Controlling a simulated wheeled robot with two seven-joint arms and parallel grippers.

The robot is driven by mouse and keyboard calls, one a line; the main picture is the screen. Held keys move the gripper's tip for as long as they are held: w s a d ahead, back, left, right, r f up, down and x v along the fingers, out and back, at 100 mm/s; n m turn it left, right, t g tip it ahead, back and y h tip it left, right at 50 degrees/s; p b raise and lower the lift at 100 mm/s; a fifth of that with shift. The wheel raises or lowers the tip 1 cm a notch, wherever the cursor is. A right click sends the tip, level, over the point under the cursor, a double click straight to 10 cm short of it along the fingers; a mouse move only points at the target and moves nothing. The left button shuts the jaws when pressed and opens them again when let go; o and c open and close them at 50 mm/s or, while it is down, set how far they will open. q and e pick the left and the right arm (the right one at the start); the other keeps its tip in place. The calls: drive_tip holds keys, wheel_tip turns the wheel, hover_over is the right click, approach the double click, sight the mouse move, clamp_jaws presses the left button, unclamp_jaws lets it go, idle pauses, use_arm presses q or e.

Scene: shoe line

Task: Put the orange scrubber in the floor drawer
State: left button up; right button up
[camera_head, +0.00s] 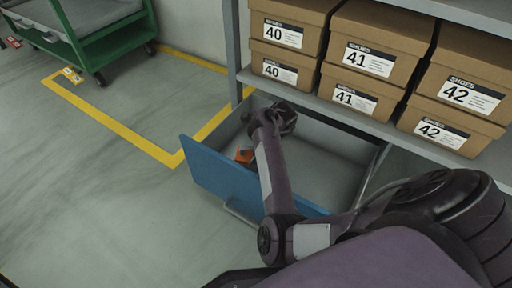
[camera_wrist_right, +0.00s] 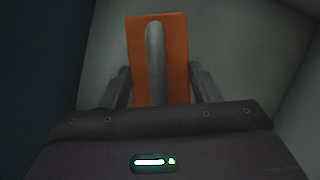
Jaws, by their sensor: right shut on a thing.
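The orange scrubber (camera_head: 244,157) shows in the head view as a small orange patch inside the open floor drawer, partly hidden by my right arm. In the right wrist view the scrubber (camera_wrist_right: 176,55), an orange block with a grey ridge along its middle, stands between the two fingers of my right gripper (camera_wrist_right: 160,88), which is shut on it. The floor drawer (camera_head: 215,178) has a blue front and a grey inside and is pulled out below the shelf. My right arm reaches over its front. My left gripper is not in view.
Brown shoe boxes (camera_head: 370,58) stand stacked on the grey shelf (camera_head: 390,118) above the drawer. A green cart (camera_head: 112,45) stands at the upper left. Yellow tape (camera_head: 125,138) marks the floor. The drawer's right part looks empty.

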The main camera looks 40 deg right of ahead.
drive_tip(key=shift+r, duration=0.15)
drive_tip(key=shift+f, duration=0.65)
drive_tip(key=o, duration=1)
drive_tip(key=shift+r, duration=0.1)
